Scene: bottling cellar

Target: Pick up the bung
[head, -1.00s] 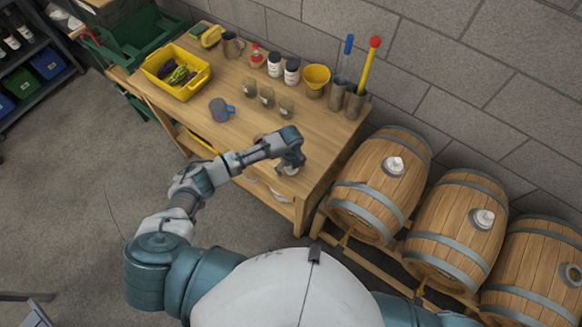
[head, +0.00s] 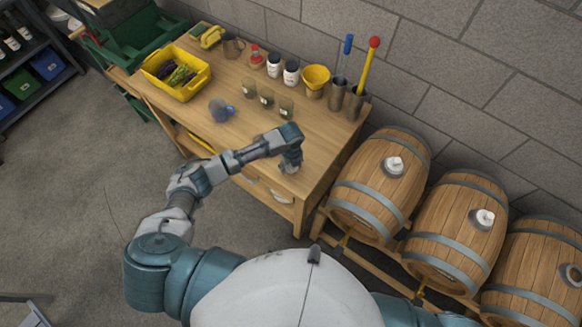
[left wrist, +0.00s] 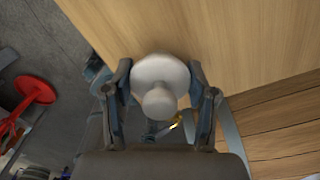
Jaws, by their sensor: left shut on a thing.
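The bung (left wrist: 158,98) is a pale, whitish stopper with a wide round head and a narrower knob. In the left wrist view it sits between the two fingers of my left gripper (left wrist: 160,72), which are shut on it. In the head view my left gripper (head: 290,163) is over the near right part of the wooden table (head: 240,145), pointing down. My right gripper is not in view.
Three barrels (head: 381,185) lie right of the table; two have white bungs, and the far right one has a round opening (head: 571,274). Several glasses (head: 267,97), a mug (head: 219,110), a yellow funnel (head: 316,78) and a yellow crate (head: 192,90) stand farther back.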

